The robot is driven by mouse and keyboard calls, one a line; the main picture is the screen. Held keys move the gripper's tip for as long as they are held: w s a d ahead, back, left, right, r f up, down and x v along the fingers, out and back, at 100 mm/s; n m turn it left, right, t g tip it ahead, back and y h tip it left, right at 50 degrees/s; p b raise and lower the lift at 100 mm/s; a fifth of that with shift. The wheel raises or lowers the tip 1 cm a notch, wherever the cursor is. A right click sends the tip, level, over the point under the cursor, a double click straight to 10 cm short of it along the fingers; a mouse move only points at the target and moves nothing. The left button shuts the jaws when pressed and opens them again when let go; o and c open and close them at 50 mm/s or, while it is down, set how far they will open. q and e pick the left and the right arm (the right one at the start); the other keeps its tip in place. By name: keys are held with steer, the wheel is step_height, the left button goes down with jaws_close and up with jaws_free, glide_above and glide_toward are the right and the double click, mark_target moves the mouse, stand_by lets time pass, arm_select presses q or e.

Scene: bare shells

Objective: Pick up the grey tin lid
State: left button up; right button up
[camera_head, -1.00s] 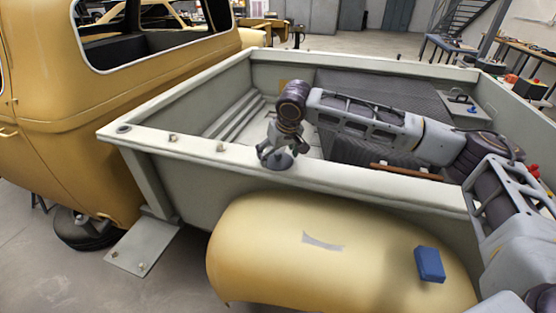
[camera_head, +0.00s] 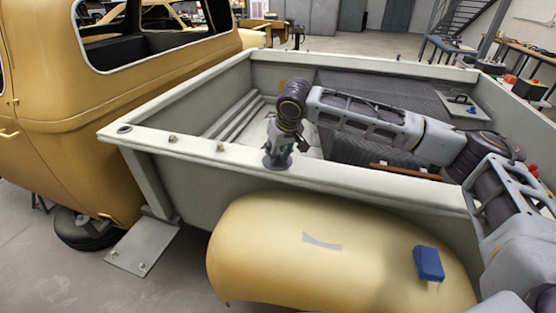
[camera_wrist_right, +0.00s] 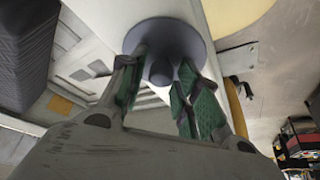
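The grey tin lid (camera_head: 277,162) is a round disc lying on the pale rim of the truck bed. In the right wrist view the lid (camera_wrist_right: 180,32) shows a small round knob at its middle. My right gripper (camera_head: 279,150) points down just above the lid and hides part of it. In the wrist view its green-padded fingers (camera_wrist_right: 164,58) stand apart, one on either side of the knob, with a small gap showing. Whether a fingertip touches the lid cannot be told. My left gripper is not in view.
The truck bed's rim (camera_head: 400,186) runs under the lid, with small bolts (camera_head: 220,148) to the left. A yellow fender (camera_head: 330,245) bulges below, bearing a blue block (camera_head: 429,263). A brown bar (camera_head: 405,171) lies inside the bed. The yellow cab (camera_head: 120,100) stands left.

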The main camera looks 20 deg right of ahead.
mark_target(278, 153)
steer(key=shift+s+f, duration=0.25)
steer(key=shift+f, duration=0.4)
steer(key=shift+c, duration=1.1)
steer(key=shift+r, duration=0.2)
steer(key=shift+w+r, duration=0.25)
steer(key=shift+r, duration=0.3)
step_height(278, 153, up, 9)
steer(key=shift+r+b, duration=0.1)
steer(key=shift+b, duration=0.4)
steer(key=shift+w, duration=0.1)
